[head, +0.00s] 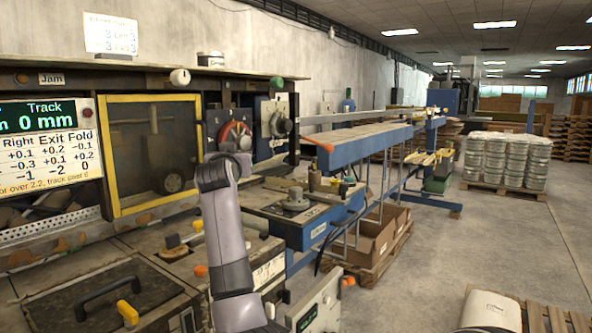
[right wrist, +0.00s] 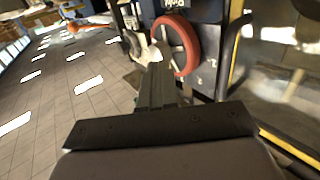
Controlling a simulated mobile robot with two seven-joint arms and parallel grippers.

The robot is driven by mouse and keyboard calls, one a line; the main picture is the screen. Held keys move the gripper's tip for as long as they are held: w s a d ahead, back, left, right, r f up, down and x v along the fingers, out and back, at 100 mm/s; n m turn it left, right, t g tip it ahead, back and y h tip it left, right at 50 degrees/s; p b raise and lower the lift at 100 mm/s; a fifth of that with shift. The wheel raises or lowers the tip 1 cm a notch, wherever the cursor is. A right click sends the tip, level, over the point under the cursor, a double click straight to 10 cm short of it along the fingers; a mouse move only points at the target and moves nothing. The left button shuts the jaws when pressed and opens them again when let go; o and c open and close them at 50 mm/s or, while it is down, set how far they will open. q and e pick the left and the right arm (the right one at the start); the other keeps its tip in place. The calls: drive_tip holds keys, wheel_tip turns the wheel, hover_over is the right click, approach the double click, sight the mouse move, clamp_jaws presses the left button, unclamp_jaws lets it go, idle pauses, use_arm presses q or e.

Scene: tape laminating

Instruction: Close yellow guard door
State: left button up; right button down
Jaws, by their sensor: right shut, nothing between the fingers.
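The yellow guard door (head: 110,160) is a yellow frame around a dark see-through pane at the left of the head view. It stands upright on the machine front, and I cannot tell whether its right edge is flush or slightly ajar. A yellow edge (right wrist: 238,48) also shows at the right of the right wrist view. My right gripper (right wrist: 158,85) is shut and empty, beside a red ring (right wrist: 180,45). Its fingertips are hard to make out in the head view. My left gripper is out of view.
A red-rimmed dial (head: 235,135) and a blue-grey panel are right of the door. A display panel (head: 45,140) is left of it. Below is a dark lid with a black handle (head: 108,290). A yellow knob (head: 127,312) is near it. Open floor lies at far right.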

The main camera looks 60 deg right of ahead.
drive_tip(key=s+a+b, duration=0.2)
drive_tip(key=s, duration=1.5)
drive_tip(key=shift+b, duration=0.4)
